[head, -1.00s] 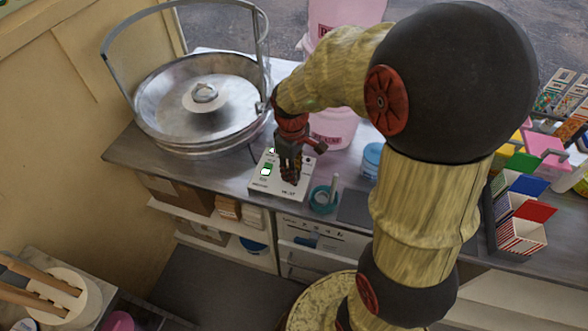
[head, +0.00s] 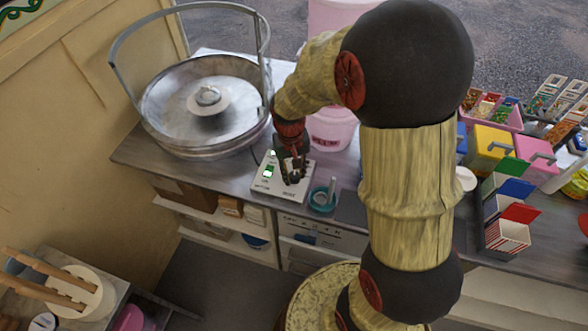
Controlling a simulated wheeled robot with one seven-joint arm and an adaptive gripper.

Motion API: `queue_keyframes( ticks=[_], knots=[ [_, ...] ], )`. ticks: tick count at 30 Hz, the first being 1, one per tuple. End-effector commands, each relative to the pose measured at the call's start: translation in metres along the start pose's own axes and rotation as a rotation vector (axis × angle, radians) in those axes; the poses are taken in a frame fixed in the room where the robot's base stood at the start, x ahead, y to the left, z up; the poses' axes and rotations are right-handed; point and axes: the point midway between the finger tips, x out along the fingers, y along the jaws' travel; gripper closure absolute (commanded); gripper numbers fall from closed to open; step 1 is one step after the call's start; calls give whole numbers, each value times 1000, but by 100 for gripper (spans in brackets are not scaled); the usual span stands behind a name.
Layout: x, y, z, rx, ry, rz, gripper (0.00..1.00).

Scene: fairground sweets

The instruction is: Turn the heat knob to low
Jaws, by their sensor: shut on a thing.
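The white control box (head: 264,184) stands at the front edge of the counter, just right of the big metal pan. A green switch (head: 268,172) shows on its left side. My gripper (head: 294,176) points down onto the right part of the box top and is shut on the heat knob. The fingers cover most of the knob, so its pointer and setting cannot be read. The small print on the box is too small to read.
The metal floss pan (head: 165,100) with its hoop handle stands left of the box. A pink tub (head: 331,133) stands behind. Striped boxes (head: 506,236) and colored bins (head: 490,145) are farther right.

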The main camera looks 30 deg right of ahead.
Motion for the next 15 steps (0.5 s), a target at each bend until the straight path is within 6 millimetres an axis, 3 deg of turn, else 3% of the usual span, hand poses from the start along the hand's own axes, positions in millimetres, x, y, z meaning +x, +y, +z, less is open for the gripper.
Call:
queue_keyframes(
  ticks=[15],
  knots=[
    [-1,0,-1,203,-9,0,98]
  ],
)
